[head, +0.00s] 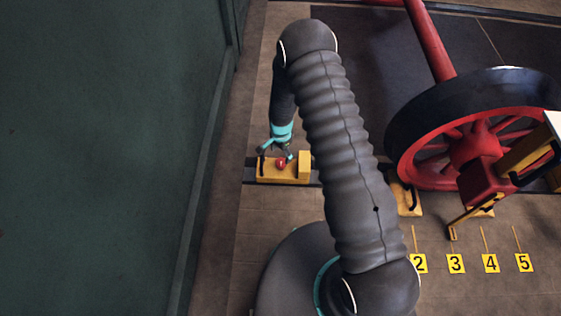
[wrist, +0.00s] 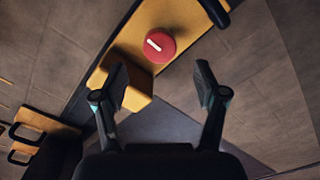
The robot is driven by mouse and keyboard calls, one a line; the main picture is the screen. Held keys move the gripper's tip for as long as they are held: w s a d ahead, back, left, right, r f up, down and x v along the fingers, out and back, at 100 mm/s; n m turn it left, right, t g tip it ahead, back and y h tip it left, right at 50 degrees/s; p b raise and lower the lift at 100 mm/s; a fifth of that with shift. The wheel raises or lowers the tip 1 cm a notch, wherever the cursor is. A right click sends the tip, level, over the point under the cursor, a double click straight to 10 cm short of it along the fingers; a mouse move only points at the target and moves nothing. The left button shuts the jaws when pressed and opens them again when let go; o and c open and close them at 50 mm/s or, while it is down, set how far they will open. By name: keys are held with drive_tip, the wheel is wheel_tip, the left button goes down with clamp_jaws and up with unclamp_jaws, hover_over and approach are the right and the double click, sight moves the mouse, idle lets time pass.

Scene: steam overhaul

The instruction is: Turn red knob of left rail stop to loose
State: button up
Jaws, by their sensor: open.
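The left rail stop (head: 268,176) is a yellow block on the dark rail, left of my arm in the head view. Its red knob (head: 281,163) sits on top. In the wrist view the round red knob (wrist: 160,44) carries a white bar mark and lies just beyond my fingertips, on the yellow stop (wrist: 125,62). My gripper (head: 280,147) is above the stop, close to the knob. In the wrist view its two fingers (wrist: 160,84) are spread apart with nothing between them. Any lettering around the knob cannot be read.
A black handle (wrist: 216,10) stands beside the knob. A large red and black wheel (head: 470,130) stands on the rail to the right, with another yellow block (head: 406,199) near its foot. Numbered yellow markers (head: 456,263) lie on the floor. A green wall (head: 100,150) bounds the left.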

sight(281, 161)
wheel_tip(281, 161, down, 7)
drive_tip(key=shift+r, duration=0.2)
drive_tip(key=c, duration=1.1)
